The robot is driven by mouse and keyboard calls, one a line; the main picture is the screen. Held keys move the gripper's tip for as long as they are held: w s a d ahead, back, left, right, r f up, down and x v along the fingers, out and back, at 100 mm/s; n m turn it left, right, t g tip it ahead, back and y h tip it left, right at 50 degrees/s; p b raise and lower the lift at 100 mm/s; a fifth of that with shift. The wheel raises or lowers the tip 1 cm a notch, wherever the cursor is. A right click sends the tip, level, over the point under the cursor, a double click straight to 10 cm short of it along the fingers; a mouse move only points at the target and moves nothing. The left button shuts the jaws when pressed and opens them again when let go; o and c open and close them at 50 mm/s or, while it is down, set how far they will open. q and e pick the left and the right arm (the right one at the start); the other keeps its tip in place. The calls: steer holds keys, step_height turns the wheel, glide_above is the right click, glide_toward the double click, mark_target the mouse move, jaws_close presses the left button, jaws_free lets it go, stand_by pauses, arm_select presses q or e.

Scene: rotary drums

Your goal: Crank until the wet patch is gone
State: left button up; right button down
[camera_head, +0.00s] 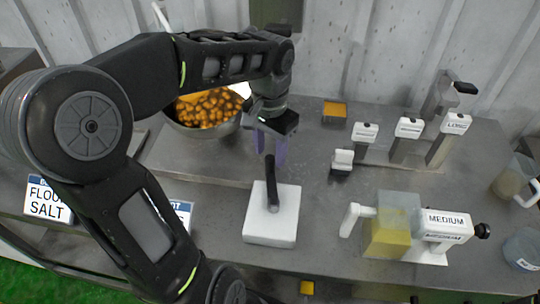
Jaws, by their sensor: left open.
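My left gripper (270,148) points down with purple fingers, open, just above and behind a black upright handle (272,185) that stands on a white square block (271,228). I cannot tell whether the fingers touch the handle. To the right, a clear box with yellow contents (389,238) has a white crank-like handle (353,216) on its left and a white part labelled MEDIUM (446,222) on its right. I cannot make out a wet patch. My right gripper is not in view.
A metal bowl of orange pieces (207,107) stands behind my left arm. White labelled blocks (409,127) stand at the back right, with jars (512,178) at the right edge. A FLOUR/SALT sign (47,198) is at left. Grey counter between is clear.

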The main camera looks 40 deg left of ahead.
mark_target(272, 180)
arm_select(q)
steer(key=shift+f, duration=1.4)
steer(key=shift+c, duration=0.6)
jaws_close()
